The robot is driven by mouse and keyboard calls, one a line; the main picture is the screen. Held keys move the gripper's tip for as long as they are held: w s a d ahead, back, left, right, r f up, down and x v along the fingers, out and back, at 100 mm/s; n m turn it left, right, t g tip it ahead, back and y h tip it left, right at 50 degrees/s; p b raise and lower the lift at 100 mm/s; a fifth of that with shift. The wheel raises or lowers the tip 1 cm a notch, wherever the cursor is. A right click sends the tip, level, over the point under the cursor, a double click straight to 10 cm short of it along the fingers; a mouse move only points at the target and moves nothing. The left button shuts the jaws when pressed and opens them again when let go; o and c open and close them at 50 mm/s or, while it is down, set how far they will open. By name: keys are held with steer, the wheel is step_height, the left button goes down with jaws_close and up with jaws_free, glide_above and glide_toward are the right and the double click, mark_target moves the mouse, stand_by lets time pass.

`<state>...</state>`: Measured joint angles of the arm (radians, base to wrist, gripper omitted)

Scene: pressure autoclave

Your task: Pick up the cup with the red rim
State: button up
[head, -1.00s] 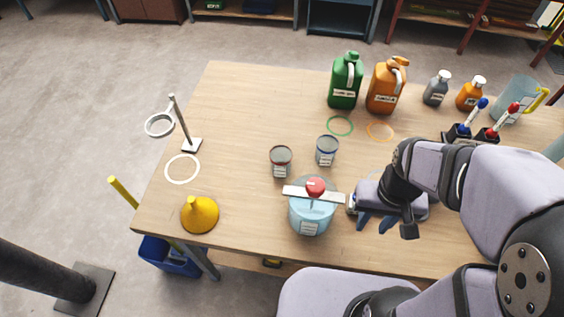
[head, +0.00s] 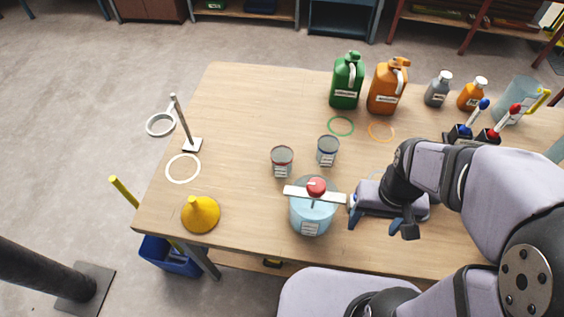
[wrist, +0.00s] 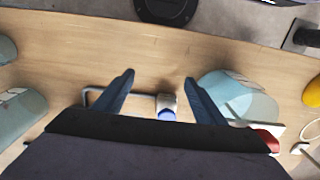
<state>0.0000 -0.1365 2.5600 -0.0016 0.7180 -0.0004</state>
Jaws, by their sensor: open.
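The cup with the red rim (head: 281,161) stands upright on the table, left of the cup with the blue rim (head: 327,151). Both are small and grey with a white label. My gripper (head: 382,224) is to the right of the light blue pot, low over the table's front part, apart from both cups. In the wrist view my gripper (wrist: 158,82) shows two separated dark blue fingers with nothing held between them. I cannot make out the red-rimmed cup in the wrist view.
The light blue pot (head: 311,214) with a red knob and white bar stands between my gripper and the yellow funnel (head: 200,214). Green (head: 346,82) and orange (head: 387,87) jugs stand at the back. A ring stand (head: 184,122) is at left. The table's left middle is clear.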

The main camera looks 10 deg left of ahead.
steer(key=shift+n+t, duration=0.4)
steer(key=w+r+p, duration=0.1)
steer(key=w, duration=0.1)
steer(key=w+r+p, duration=0.1)
steer(key=w+r, duration=0.1)
steer(key=w, duration=0.1)
steer(key=w+a+r+p, duration=0.1)
steer(key=w+r, duration=0.1)
steer(key=shift+w+a+r, duration=0.1)
steer(key=shift+w+r, duration=0.05)
steer(key=w+a+n+g+h, duration=0.1)
steer(key=w+a+n, duration=0.3)
steer(key=w+a, duration=0.15)
steer(key=n+g+h+b, duration=0.1)
steer(key=n+h+b, duration=0.15)
steer(key=n, duration=0.75)
glide_above(278, 151)
steer(key=s+a+p, duration=0.1)
step_height(278, 151, down, 4)
steer(key=shift+a+r+h, duration=0.1)
steer(key=shift+r+h, duration=0.15)
steer(key=shift+h, duration=0.2)
steer(key=shift+p+x, duration=0.9)
steer(key=shift+x, duration=0.8)
steer(key=shift+p+x, duration=0.75)
steer(key=shift+x, duration=1.2)
steer(key=shift+s, duration=0.15)
steer(key=c, duration=1.1)
